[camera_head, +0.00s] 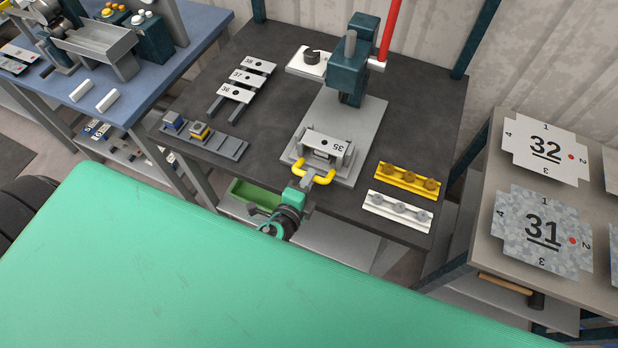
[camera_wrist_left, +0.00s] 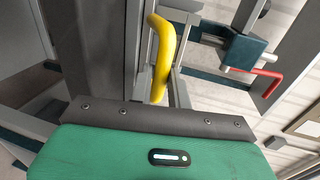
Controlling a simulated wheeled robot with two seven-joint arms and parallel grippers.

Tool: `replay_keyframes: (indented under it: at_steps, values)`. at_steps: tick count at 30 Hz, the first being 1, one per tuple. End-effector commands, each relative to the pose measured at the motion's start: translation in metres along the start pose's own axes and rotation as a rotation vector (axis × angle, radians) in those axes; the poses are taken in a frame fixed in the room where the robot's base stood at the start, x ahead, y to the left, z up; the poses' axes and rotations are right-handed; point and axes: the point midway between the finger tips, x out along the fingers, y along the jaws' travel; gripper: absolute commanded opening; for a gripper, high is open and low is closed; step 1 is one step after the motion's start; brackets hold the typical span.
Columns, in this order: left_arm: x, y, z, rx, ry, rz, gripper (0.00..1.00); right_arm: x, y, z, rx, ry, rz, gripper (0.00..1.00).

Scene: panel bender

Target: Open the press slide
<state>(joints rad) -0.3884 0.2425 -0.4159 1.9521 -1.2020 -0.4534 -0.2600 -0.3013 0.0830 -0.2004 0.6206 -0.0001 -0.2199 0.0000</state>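The press (camera_head: 352,70) is a dark teal column with a red lever (camera_head: 391,28), standing on a grey bed plate on the black table. At the front of the bed sits the slide (camera_head: 326,145), with a plate marked 35 on it. A yellow bar handle (camera_head: 322,180) is at its front end; it also shows in the left wrist view (camera_wrist_left: 162,62), upright and close in front of the gripper body. My left gripper (camera_head: 307,181) is at the middle of the handle, its fingers overlapping it. Whether they are closed on it is unclear. My right gripper is not in view.
The black table (camera_head: 268,135) also holds plates 36 to 38 on a rack (camera_head: 240,82), a grey tray (camera_head: 215,141), a yellow holder (camera_head: 408,178) and a white holder (camera_head: 397,210). A side table (camera_head: 488,230) at right carries plates 31 and 32. A green bin (camera_head: 258,194) is below.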

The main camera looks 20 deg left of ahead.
Motion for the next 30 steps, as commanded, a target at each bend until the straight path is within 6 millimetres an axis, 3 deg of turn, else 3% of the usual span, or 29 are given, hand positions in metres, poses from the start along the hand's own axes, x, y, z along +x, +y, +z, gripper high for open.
replay_keyframes:
  at_steps: [1,3,14,20,30]
  values:
    - [-0.001,0.004,-0.001,0.000,0.001,0.007,0.28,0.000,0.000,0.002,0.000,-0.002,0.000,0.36]
    - [-0.001,0.003,-0.001,0.000,0.001,0.005,0.37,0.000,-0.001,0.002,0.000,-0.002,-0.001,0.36]
    - [-0.004,0.002,0.000,0.000,0.001,0.002,0.37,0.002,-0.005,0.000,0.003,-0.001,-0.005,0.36]
    - [-0.028,0.005,0.000,-0.001,0.001,0.004,0.37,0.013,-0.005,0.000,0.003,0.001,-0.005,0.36]
    - [-0.084,0.005,0.000,0.000,0.000,0.004,0.37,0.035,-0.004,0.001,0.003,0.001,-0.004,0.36]
